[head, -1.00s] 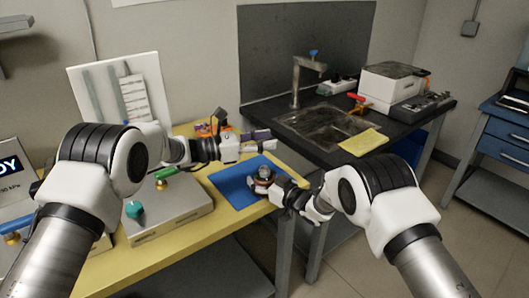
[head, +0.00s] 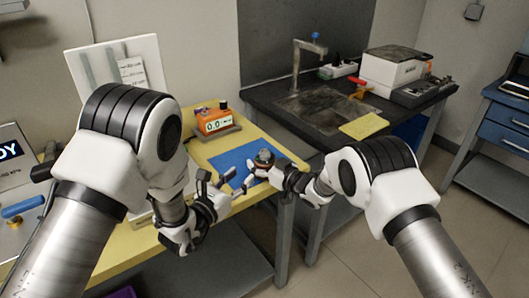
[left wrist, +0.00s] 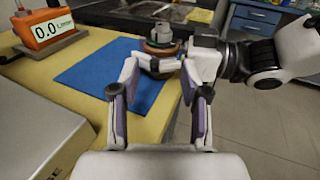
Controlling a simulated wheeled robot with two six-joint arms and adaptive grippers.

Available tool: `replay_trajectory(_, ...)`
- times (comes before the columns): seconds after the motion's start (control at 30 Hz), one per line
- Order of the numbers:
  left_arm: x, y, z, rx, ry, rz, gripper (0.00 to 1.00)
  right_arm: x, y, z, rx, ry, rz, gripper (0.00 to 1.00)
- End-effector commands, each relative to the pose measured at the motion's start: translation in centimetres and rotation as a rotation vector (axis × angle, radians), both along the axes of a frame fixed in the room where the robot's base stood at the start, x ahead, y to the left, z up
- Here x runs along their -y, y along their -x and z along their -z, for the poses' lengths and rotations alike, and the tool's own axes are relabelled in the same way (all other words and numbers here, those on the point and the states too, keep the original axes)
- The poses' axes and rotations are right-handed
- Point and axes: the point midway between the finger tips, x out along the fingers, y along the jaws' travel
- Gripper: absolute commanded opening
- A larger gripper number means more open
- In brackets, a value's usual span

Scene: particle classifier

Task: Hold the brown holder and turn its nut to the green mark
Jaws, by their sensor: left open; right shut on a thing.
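The brown holder (left wrist: 160,48) is small and round, with a grey nut (left wrist: 161,33) on top. It stands upright at the right edge of the blue mat and also shows in the head view (head: 263,161). My right gripper (head: 273,173) is shut on the holder from the right. My left gripper (head: 225,187) is open and empty, in front of the holder and to its left. In the left wrist view its two fingers (left wrist: 158,88) point toward the holder, apart from it. I cannot make out the green mark.
The blue mat (left wrist: 108,72) lies on the yellow bench (head: 245,122). An orange display reading 0.0 (head: 217,120) stands behind, at the left. A grey metal box (left wrist: 38,118) is on the left. A dark sink bench (head: 372,112) stands behind at the right.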

Motion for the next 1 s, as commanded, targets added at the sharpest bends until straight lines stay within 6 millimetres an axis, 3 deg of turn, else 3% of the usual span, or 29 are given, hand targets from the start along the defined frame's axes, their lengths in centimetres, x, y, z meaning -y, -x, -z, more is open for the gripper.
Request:
replay_trajectory(0.17, 1.5, -1.9, -0.8, 0.02, 0.0, 0.01, 0.45, 0.0, 0.1, 0.1, -0.002, 0.001, -0.001, 0.0)
replay_trajectory(0.4, 4.6, -6.8, -0.8, 0.021, 0.003, 0.011, 0.45, 0.0, 0.0, 0.1, -0.001, 0.0, -0.001, 0.0)
replay_trajectory(0.6, 6.4, -9.7, -0.8, 0.018, 0.002, 0.011, 0.45, 0.0, 0.0, 0.0, -0.001, 0.001, 0.0, 0.0)
replay_trajectory(0.93, 6.8, -10.4, -0.8, 0.016, 0.001, 0.01, 0.45, 0.0, 0.0, 0.0, 0.0, 0.0, 0.0, 0.0)
replay_trajectory(1.0, 6.8, -10.3, -0.8, 0.016, 0.001, 0.01, 0.21, 0.0, 0.0, 0.0, 0.0, 0.0, 0.0, 0.0)
